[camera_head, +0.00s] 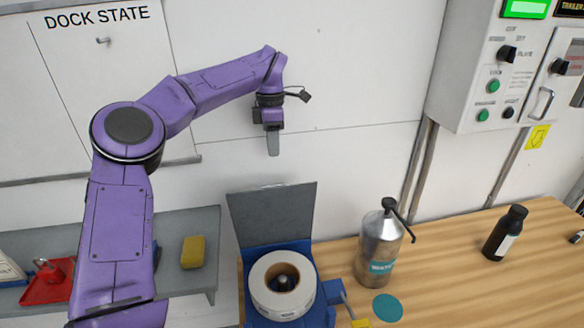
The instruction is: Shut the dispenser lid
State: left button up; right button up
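The dispenser (262,318) is a blue box on the wooden bench at the bottom centre, holding a large white roll (265,298). Its grey lid (275,212) stands raised, close to upright, along the back of the box. My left gripper (273,142) points down above the lid, clear of its top edge. The gripper is seen edge-on, its fingers overlapping, so its opening is hidden. My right gripper is not in view.
A metal pump bottle (378,245) stands right of the dispenser, near a teal disc (387,307). A black bottle (506,235) stands farther right. A grey shelf (208,223) at left holds a yellow sponge (193,251). A control box (470,75) hangs at upper right.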

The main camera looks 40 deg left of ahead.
pick_arm(q)
jog(key=shift+t, duration=0.3)
jog(key=s+f, duration=0.3)
jog(key=s+f+p, duration=0.1)
jog(key=s+f, duration=0.2)
jog(key=f, duration=0.1)
jog(key=shift+s, duration=0.25)
jog(key=w+f, duration=0.2)
jog(key=w, duration=0.2)
jog(key=shift+w+d+f, duration=0.15)
jog(key=shift+d+f, duration=0.05)
jog(key=shift+f, duration=0.2)
jog(key=shift+s+r, duration=0.1)
jog(key=shift+s, duration=0.1)
jog(key=c, duration=0.4)
jog(key=shift+s+r, duration=0.25)
jog(key=shift+s, duration=0.15)
jog(key=shift+w+a, duration=0.1)
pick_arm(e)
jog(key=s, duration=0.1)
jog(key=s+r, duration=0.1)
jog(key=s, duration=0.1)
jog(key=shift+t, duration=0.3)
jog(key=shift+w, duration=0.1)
